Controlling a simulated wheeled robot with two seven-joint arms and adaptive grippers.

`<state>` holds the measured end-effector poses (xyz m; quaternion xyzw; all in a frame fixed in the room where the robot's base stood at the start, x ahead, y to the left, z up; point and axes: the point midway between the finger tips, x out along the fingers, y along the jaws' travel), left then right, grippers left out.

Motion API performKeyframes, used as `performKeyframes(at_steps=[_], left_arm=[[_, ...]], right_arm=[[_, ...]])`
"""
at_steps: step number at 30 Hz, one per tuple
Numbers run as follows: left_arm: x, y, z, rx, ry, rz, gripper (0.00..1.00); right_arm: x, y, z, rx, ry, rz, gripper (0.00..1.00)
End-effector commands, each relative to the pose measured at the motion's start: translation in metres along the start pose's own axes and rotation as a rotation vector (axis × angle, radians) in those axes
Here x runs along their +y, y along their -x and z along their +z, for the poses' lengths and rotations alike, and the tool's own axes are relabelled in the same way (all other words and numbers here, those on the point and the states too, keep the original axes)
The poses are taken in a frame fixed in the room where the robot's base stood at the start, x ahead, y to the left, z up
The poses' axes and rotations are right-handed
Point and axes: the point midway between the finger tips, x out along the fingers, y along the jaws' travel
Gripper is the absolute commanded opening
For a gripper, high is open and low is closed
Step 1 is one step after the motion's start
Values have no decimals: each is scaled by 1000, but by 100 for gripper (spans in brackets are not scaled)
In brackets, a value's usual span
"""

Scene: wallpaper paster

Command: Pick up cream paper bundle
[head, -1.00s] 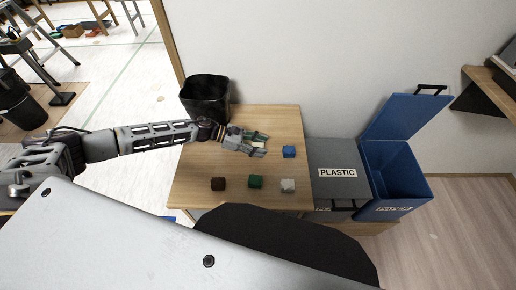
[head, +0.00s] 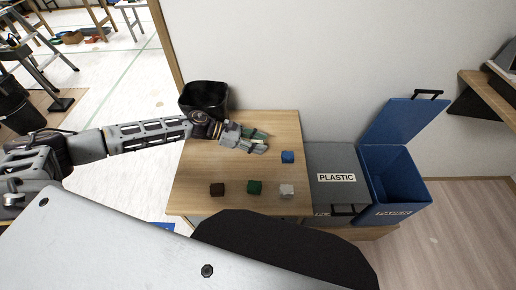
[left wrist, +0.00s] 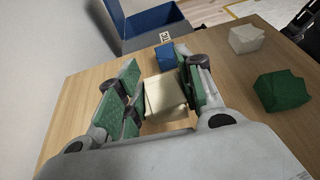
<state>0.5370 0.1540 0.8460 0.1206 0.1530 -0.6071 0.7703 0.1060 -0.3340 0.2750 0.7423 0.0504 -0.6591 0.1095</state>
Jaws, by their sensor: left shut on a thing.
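The cream paper bundle (left wrist: 165,97) sits between the green-padded fingers of my left gripper in the left wrist view. My left gripper (head: 254,142) is over the back middle of the wooden table in the head view. It is shut on the cream bundle, and its fingers hide most of the bundle in the head view. I cannot tell whether the bundle is clear of the tabletop. My right gripper is not in view.
On the wooden table (head: 205,168) lie a blue bundle (head: 287,157), a brown one (head: 217,189), a green one (head: 255,187) and a white one (head: 287,189). A black bin (head: 203,97) stands behind. A grey PLASTIC bin (head: 335,165) and an open blue PAPER bin (head: 395,180) stand right.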

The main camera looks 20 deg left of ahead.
Motion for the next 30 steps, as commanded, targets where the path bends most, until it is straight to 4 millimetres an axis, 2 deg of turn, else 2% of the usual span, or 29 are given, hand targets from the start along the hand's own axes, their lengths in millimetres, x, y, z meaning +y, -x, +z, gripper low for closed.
performKeyframes(at_steps=[6, 12, 23, 30], left_arm=[[0, 12, 29, 0, -2, 1, 22], [0, 18, 43, 0, 0, 0, 22], [0, 19, 45, 0, 0, 0, 22], [0, 19, 45, 0, 0, 1, 22]], right_arm=[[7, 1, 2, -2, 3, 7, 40], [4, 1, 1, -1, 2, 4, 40], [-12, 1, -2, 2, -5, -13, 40], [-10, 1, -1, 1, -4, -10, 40]])
